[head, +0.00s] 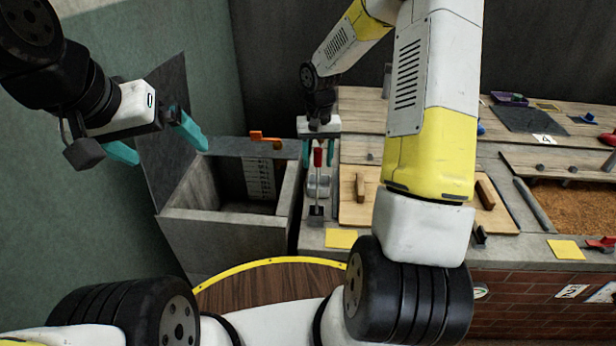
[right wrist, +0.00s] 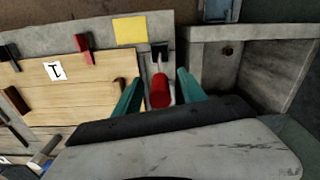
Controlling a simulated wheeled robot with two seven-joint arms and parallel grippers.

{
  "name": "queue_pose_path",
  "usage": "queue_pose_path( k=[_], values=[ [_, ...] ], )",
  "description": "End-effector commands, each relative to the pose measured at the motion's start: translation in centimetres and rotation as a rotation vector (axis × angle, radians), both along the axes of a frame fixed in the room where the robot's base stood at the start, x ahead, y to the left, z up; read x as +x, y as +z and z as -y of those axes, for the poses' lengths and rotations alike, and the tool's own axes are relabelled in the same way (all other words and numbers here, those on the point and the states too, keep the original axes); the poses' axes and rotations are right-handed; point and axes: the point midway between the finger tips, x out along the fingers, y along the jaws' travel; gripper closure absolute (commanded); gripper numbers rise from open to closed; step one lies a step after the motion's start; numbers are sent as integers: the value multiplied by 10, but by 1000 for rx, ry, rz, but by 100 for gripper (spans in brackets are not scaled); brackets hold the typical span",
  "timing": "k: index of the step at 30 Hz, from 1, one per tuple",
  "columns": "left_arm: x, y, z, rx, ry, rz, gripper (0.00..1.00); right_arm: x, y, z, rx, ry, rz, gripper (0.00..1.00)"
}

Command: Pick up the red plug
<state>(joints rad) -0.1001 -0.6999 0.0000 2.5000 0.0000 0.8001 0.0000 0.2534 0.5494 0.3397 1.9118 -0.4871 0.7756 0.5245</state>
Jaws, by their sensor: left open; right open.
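The red plug (head: 318,157) is a small red cylinder on top of a thin, pale upright rod beside the grey bin. In the right wrist view, gaps show between the plug and both fingers (right wrist: 160,95). My left gripper (head: 170,154) is open and empty, high at the left over the bin's raised lid.
A grey open bin (head: 222,230) with an orange handle (head: 265,140) stands left of the plug. A wooden board (head: 355,212) lies right of it, with a yellow square (head: 341,238) in front. A trough of brown grain (head: 575,205) is at the far right. Another red piece (right wrist: 84,42) sits on the board.

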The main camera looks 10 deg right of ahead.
Motion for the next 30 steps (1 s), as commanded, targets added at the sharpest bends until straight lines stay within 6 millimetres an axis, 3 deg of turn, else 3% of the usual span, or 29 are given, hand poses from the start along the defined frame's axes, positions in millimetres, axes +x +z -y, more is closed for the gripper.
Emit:
queue_pose_path(
  k=[4,11,14,19,30],
  values=[
    [0,0,0,0,0,0,0,1,-15,0,0,-1,0,51],
    [0,0,0,0,0,0,0,1,-17,1,0,-1,2,51],
    [0,0,0,0,0,0,0,1,-17,1,-1,-1,1,65],
    [0,0,0,0,0,0,0,1,-17,1,-1,-1,1,98],
    [0,0,0,0,0,0,0,1,-17,1,-1,-1,1,100]
  ],
)
